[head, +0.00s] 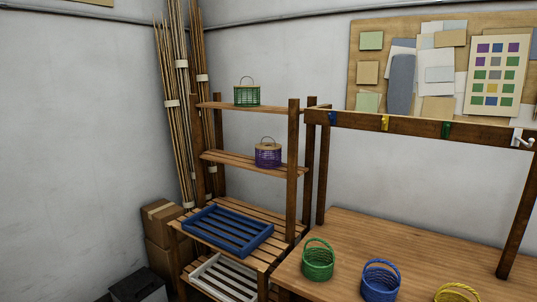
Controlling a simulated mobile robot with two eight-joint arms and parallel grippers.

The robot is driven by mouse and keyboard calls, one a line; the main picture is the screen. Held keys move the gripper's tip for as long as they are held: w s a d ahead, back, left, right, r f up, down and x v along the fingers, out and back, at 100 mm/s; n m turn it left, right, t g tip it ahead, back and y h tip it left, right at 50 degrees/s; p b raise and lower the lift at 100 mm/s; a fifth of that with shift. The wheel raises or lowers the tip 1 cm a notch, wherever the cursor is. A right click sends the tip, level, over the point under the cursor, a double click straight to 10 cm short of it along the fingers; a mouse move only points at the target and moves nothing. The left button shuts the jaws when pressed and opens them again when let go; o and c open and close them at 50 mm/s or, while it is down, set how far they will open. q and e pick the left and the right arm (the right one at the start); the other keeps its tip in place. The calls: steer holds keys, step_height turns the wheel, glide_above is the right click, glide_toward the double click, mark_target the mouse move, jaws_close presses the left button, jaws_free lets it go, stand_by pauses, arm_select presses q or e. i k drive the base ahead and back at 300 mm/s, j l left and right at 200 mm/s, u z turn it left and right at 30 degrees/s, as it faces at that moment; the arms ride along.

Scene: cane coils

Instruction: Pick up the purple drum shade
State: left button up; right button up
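A purple woven round piece (268,159) sits upright on the middle shelf (226,159) of the wooden rack, towards its right end. It has a tan upper band and a thin arch like a handle on top. It is the only purple object of drum shape that I see. It is small in the head view, so I cannot tell whether it is a shade or a basket. Neither of my grippers shows in the head view.
A green basket (247,96) stands on the top shelf. Below are a blue slatted tray (228,231) and a white one (224,279). The wooden table (400,237) at right carries green (318,261), blue (380,281) and yellow (457,294) baskets. A rack post (292,170) stands right of the purple piece.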

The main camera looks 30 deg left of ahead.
mark_target(263, 147)
steer(key=i+j+u, duration=0.1)
steer(key=j, duration=0.35)
steer(key=i+j+u, duration=0.1)
steer(key=i+j, duration=0.15)
steer(key=j, duration=0.2)
steer(key=i+j+u, duration=0.15)
steer(key=j, duration=0.3)
steer(key=i+j+u, duration=0.1)
steer(key=i+j, duration=0.2)
steer(key=j, duration=0.15)
steer(key=i+j+u, duration=0.1)
steer(key=i+j, duration=0.15)
steer(key=j, duration=0.1)
